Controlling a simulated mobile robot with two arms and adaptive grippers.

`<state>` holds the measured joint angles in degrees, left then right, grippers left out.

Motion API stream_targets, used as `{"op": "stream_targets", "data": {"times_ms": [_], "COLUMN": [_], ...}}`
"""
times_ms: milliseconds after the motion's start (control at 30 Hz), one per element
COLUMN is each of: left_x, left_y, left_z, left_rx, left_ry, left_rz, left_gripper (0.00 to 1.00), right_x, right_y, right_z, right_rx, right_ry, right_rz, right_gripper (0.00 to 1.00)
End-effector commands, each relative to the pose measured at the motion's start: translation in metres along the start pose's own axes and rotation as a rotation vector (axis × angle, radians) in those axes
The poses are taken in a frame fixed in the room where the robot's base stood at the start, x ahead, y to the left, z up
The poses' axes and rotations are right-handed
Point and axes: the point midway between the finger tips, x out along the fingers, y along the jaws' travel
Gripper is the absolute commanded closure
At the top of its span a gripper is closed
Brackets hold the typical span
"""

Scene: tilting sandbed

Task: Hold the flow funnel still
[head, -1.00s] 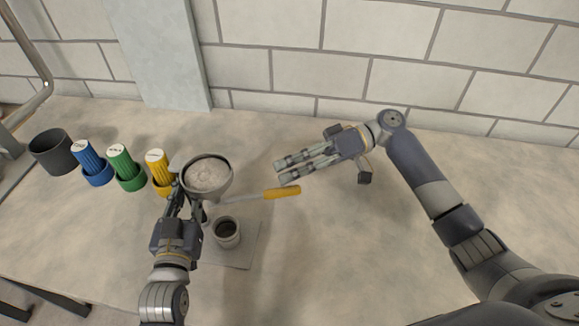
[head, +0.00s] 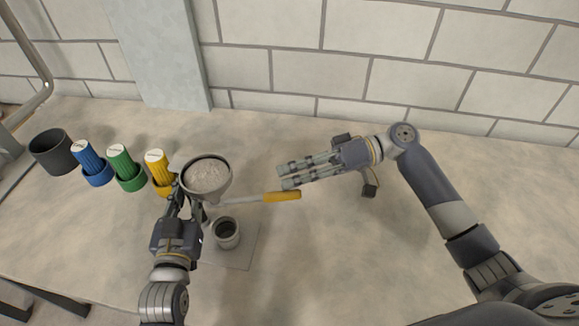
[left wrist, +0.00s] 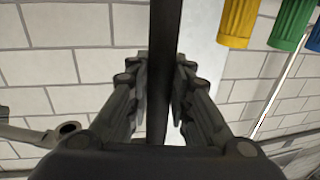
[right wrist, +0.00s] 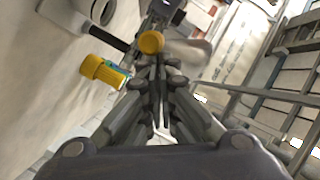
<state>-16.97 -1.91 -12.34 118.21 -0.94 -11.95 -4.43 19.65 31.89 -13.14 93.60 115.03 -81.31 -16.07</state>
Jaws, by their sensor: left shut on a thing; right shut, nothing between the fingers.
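The flow funnel (head: 228,181) is a grey bowl heaped with pale grains, at the left of the bench in the head view. My left gripper (head: 178,204) is at its near left side. In the left wrist view the gripper (left wrist: 160,110) is shut on a dark bar (left wrist: 163,40), apparently the funnel's handle. A small grey cup (head: 227,243) stands below and slightly right of the funnel. My right gripper (head: 284,177) is shut and empty, just above the end of a yellow-handled tool (head: 282,196) in the picture. Whether they touch is unclear.
Blue (head: 90,163), green (head: 124,167) and yellow (head: 158,170) ribbed containers line up left of the funnel. A dark empty pot (head: 50,152) stands farther left. The cup rests on a pale square pad (head: 243,250). A block wall stands behind.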

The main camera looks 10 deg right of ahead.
Motion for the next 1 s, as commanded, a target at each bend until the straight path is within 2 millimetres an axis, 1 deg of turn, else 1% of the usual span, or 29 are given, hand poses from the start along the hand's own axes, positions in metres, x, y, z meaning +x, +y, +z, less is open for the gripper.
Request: {"op": "stream_targets", "data": {"times_ms": [33, 267, 600, 833, 1000], "left_x": [0.0, 0.0, 0.0, 0.0, 0.0], "left_y": [-0.001, -0.001, -0.002, -0.002, -0.002], "left_z": [0.001, 0.001, 0.002, 0.001, 0.001], "left_rx": [0.001, 0.001, 0.001, 0.001, 0.001], "left_ry": [-0.003, -0.003, -0.003, -0.002, -0.002], "left_rz": [-0.001, -0.002, -0.003, -0.003, -0.003], "left_gripper": [1.0, 1.0, 1.0, 1.0, 1.0], "right_x": [0.0, 0.001, 0.009, 0.019, 0.022], "right_y": [-0.001, -0.01, -0.033, -0.046, -0.049], "right_z": [0.005, 0.021, 0.052, 0.068, 0.072], "right_rx": [0.005, 0.023, 0.057, 0.057, 0.056], "right_ry": [0.008, 0.107, 0.324, 0.333, 0.332], "right_rz": [0.009, 0.074, 0.215, 0.219, 0.218], "right_gripper": [1.0, 1.0, 1.0, 1.0, 1.0]}}
